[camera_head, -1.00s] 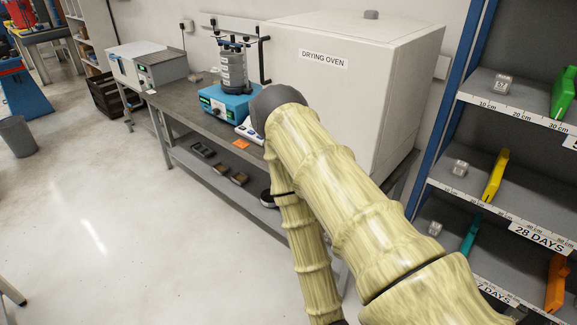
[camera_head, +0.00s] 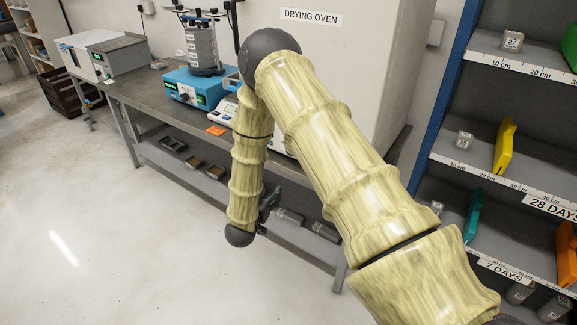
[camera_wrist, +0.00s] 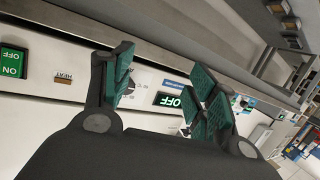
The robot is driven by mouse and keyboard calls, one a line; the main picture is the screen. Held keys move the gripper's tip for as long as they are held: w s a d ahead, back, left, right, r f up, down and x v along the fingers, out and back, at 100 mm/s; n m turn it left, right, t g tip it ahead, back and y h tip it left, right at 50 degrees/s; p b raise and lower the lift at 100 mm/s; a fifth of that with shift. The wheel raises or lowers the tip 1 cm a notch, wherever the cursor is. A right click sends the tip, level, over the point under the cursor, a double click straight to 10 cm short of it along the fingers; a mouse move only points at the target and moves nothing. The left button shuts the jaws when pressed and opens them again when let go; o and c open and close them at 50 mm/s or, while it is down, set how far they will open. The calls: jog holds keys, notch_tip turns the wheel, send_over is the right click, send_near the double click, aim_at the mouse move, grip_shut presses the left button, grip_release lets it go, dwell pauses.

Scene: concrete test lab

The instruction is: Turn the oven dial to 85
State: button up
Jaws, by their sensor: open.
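The white drying oven (camera_head: 345,60) stands on the bench in the head view; my arm covers much of its front. In the wrist view its control panel (camera_wrist: 70,112) appears rotated. It shows a green ON/OFF switch (camera_wrist: 12,62), a HEAT label (camera_wrist: 63,77) and a green display (camera_wrist: 168,100) reading OFF. Part of a dial scale (camera_wrist: 144,86) shows beside the left finger; the dial knob is largely hidden by that finger. My gripper (camera_wrist: 163,82) is open, its green-padded fingers spread in front of the panel and apparently empty. Contact with the dial cannot be told.
A blue device (camera_head: 196,88) with a grey cylinder and a white scale (camera_head: 226,112) stand on the bench left of the oven. Several small blocks lie on the lower shelf (camera_head: 200,165). A blue-framed rack (camera_head: 440,115) stands at the right.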

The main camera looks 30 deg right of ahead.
jog(key=w+d+r+m+g+h+b, duration=0.25)
jog(key=w+d+r+m+h, duration=0.2)
jog(key=r, duration=0.25)
jog(key=shift+g+h, duration=0.35)
jog(key=x, duration=0.3)
jog(key=p+x, duration=0.1)
jog(key=x, duration=0.3)
jog(key=p+x, duration=0.1)
jog(key=x, duration=0.2)
jog(key=shift+s+d+r, duration=0.2)
jog(key=shift+s+d, duration=0.1)
jog(key=c, duration=1)
